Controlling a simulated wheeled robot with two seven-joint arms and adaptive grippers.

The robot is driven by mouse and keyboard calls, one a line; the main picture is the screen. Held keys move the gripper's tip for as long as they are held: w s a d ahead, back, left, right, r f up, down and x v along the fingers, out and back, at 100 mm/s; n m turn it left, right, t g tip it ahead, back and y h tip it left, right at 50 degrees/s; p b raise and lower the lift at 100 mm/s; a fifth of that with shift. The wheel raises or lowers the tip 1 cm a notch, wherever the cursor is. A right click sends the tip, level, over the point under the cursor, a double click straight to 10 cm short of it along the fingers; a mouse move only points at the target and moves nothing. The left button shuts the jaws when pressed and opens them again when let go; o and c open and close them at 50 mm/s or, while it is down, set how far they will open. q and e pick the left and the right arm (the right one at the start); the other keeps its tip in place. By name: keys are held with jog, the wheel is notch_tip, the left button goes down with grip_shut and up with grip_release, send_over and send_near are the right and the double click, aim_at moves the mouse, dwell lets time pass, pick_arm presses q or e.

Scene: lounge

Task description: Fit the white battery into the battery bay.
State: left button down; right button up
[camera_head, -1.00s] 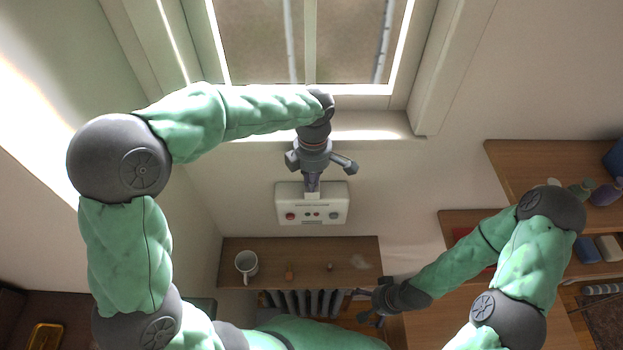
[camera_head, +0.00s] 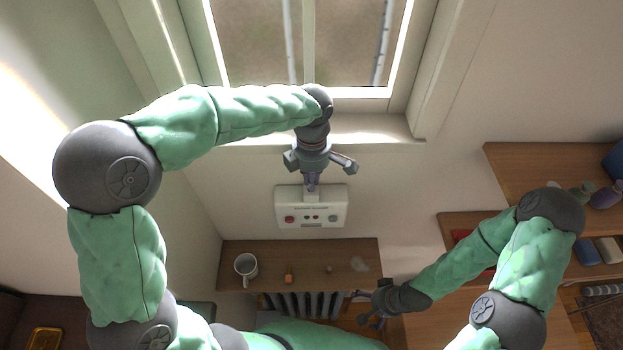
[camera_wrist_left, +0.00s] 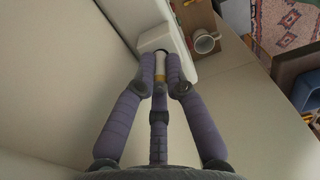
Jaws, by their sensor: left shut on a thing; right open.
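A white panel box (camera_head: 335,206) with a red button and small round lights is fixed to the wall below the window. It also shows at the top of the left wrist view (camera_wrist_left: 154,38). My left gripper (camera_head: 312,186) is at the top middle of this box, pointing down, shut on the white battery (camera_wrist_left: 160,64). In the left wrist view the battery lies between the fingers, its far end at the box. The fingers hide the bay opening, so how deep the battery sits cannot be told. My right gripper (camera_head: 367,306) is open and empty, low beside the wooden shelf.
A wooden shelf (camera_head: 310,255) below the box carries a white mug (camera_head: 246,266) and small objects, above a radiator (camera_head: 300,303). The window sill (camera_head: 370,128) is just above my left gripper. More wooden shelves (camera_head: 530,160) with several items stand at the right.

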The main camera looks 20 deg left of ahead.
pick_arm(q)
jog(key=shift+s+r, duration=0.15)
jog(key=shift+r, duration=0.1)
jog(key=shift+f+b, duration=0.85)
jog(key=shift+f, duration=0.1)
jog(key=shift+s+f+b, duration=0.25)
jog(key=shift+f+b, duration=0.1)
jog(key=shift+f, duration=0.25)
dwell(0.6)
jog(key=shift+s+f, duration=0.1)
jog(key=shift+f, duration=0.2)
jog(key=shift+s+f+b, duration=0.15)
jog(key=shift+f+b, duration=0.15)
jog(key=shift+b, duration=0.15)
dwell(0.3)
jog(key=shift+r, duration=0.1)
jog(key=shift+w+r+p, duration=0.3)
jog(key=shift+r+p, duration=0.5)
jog(key=shift+p, duration=0.45)
